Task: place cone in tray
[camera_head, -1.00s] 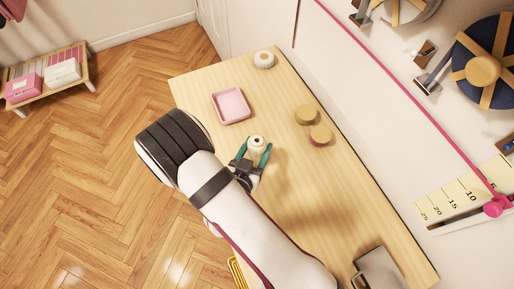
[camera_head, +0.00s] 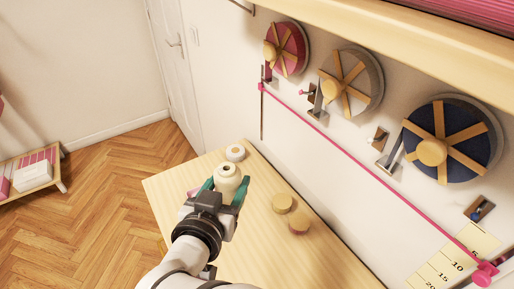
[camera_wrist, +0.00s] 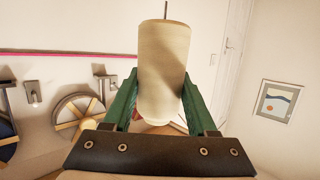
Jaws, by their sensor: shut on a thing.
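The cream cone (camera_head: 227,178) is held between the green fingers of my gripper (camera_head: 226,190), raised above the wooden table. In the wrist view the cone (camera_wrist: 163,70) fills the middle, between both fingers (camera_wrist: 160,100), with a thin pin or line above its top. The pink tray (camera_head: 194,192) is mostly hidden behind my gripper in the head view; only a small pink edge shows at the left.
Wall-mounted spools (camera_head: 452,140) and a pink rail (camera_head: 350,157) are at the right.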

